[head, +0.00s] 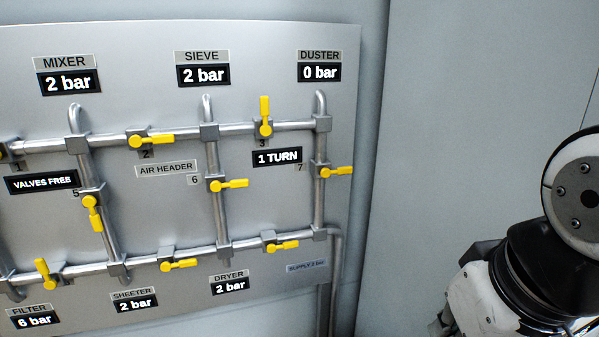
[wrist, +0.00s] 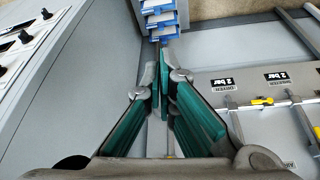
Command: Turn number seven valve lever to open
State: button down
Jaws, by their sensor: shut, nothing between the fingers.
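The number seven valve lever (head: 337,171) is yellow and sits on the right vertical pipe of the panel, below the DUSTER readout of 0 bar. It points sideways to the right, across its upright pipe. A small "7" is printed to its left. My gripper (wrist: 163,65) shows only in the wrist view, with its green-padded fingers shut and empty. No panel lever is between or touching the fingers. I cannot make out lever seven in the wrist view.
The panel (head: 260,210) carries several other yellow levers, including lever six (head: 229,184) and lever three (head: 265,117). A "1 TURN" sign (head: 277,157) is left of lever seven. Blue-and-white stacked items (wrist: 160,18) and a knobbed console (wrist: 30,50) show in the wrist view.

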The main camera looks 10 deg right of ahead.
jog(key=w+d+r+n+t+p, duration=0.15)
jog(key=w+t, duration=0.25)
jog(key=w, duration=1)
jog(key=w+d+r+t+p, duration=0.1)
jog(key=w+d+r+t, duration=0.15)
jog(key=w, duration=1.15)
jog(key=t+y+p, duration=0.3)
jog(key=t+y, duration=0.2)
jog(key=t, duration=0.6)
send_over(337, 171)
jog(key=s+d, duration=0.2)
jog(key=d, duration=0.2)
jog(key=shift+w+a+f+n+p, duration=0.15)
jog(key=shift+f+n+p, duration=0.1)
jog(key=shift+f, duration=0.65)
jog(key=shift+w+a+f+n+p, duration=0.1)
jog(key=shift+f+n, duration=0.1)
jog(key=shift+f, duration=0.65)
jog(key=shift+w+f+h, duration=0.1)
jog(key=shift+h, duration=0.3)
